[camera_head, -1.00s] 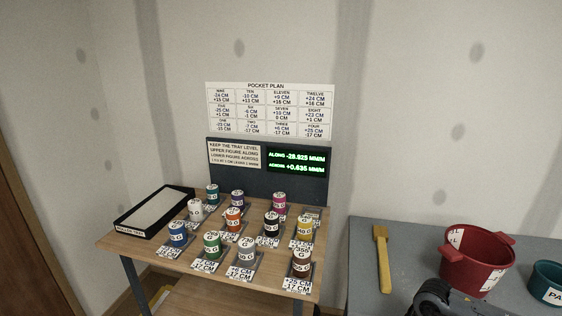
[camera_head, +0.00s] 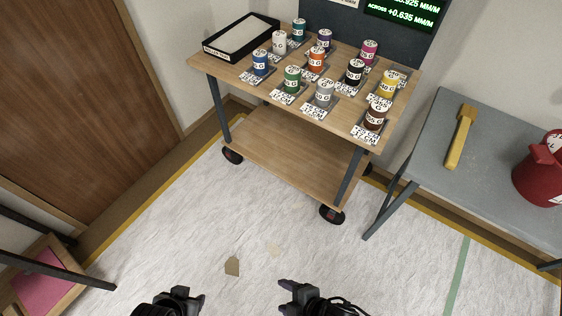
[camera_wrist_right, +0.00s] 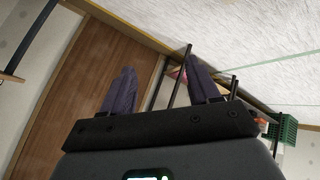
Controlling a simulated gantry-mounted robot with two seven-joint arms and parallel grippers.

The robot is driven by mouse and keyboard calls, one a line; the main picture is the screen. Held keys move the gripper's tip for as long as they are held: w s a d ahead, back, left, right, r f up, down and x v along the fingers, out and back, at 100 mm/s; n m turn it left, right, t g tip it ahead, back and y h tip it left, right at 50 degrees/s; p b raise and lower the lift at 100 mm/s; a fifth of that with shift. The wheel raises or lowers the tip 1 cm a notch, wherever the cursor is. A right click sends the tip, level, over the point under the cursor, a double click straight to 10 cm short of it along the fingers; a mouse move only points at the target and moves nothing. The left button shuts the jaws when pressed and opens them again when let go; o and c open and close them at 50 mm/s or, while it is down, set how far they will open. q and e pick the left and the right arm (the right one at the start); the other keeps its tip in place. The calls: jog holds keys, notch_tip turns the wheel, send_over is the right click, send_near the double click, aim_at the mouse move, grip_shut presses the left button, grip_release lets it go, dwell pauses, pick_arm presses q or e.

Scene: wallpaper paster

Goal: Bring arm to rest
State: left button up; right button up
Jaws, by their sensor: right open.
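My right gripper (camera_head: 287,287) shows at the bottom middle of the head view, above the floor and apart from the furniture. In the right wrist view, its two dark purple fingers (camera_wrist_right: 160,85) stand well apart with nothing between them. My left gripper (camera_head: 193,297) is at the bottom, left of the right one; only a dark part of it shows, so its jaws cannot be read.
A wooden trolley (camera_head: 280,155) holds several labelled cans and a black-rimmed roller tray (camera_head: 240,37). A grey table (camera_head: 425,150) at right bears a yellow-handled brush (camera_head: 460,135) and a red bucket (camera_head: 540,175).

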jog(key=d+r+m+g+h, duration=0.1)
jog(key=d+r+m+h, duration=0.2)
jog(key=d+m, duration=0.65)
jog(key=d+r+m+h, duration=0.35)
jog(key=d+m, duration=0.45)
jog(key=d, duration=0.3)
notch_tip(320, 180, up, 37)
jog(key=p, duration=3.8)
jog(key=shift+s+a, duration=0.25)
jog(key=shift+a, duration=0.1)
